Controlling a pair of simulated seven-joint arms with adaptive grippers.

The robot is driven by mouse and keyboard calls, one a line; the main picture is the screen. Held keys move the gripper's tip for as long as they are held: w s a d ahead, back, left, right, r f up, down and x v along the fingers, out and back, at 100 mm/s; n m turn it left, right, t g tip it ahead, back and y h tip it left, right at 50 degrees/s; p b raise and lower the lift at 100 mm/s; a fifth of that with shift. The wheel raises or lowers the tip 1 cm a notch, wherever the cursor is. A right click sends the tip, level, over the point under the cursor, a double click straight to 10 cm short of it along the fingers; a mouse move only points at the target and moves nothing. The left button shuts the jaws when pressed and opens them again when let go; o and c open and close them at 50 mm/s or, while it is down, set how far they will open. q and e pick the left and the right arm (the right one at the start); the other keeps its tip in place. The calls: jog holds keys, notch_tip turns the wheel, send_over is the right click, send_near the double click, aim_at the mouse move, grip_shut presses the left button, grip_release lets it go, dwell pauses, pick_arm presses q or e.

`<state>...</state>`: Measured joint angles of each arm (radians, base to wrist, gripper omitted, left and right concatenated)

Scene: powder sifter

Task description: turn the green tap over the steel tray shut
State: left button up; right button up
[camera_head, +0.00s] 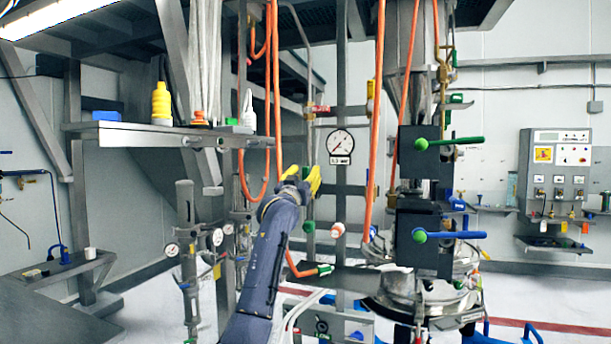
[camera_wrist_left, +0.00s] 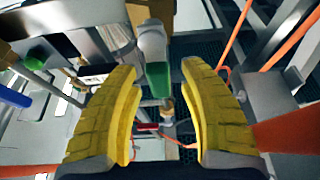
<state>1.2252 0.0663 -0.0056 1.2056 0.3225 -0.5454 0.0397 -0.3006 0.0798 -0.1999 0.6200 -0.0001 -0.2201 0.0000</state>
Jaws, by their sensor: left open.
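The green tap (camera_head: 309,227) looks small in the head view, on a grey upright pipe just beyond my left forearm. A green part that looks like this tap (camera_wrist_left: 157,80) shows between the fingers in the wrist view, under a grey fitting. The steel tray (camera_head: 348,281) is a flat, dark shelf below and right of the tap. My left gripper (camera_head: 301,180) has yellow fingers and sits above the tap in the head view. It also shows in the wrist view (camera_wrist_left: 165,110), fingers spread and empty. I cannot tell whether they touch the tap. My right gripper is not visible.
Orange hoses (camera_head: 277,100) hang left of the gripper. One hose ends in a green fitting (camera_head: 324,269) at the tray. A pressure gauge (camera_head: 340,142) is close on the right. The sifter at right carries a green lever (camera_head: 455,142) and a blue lever (camera_head: 455,235).

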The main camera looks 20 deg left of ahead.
pick_arm(q)
grip_shut()
dwell(0.3)
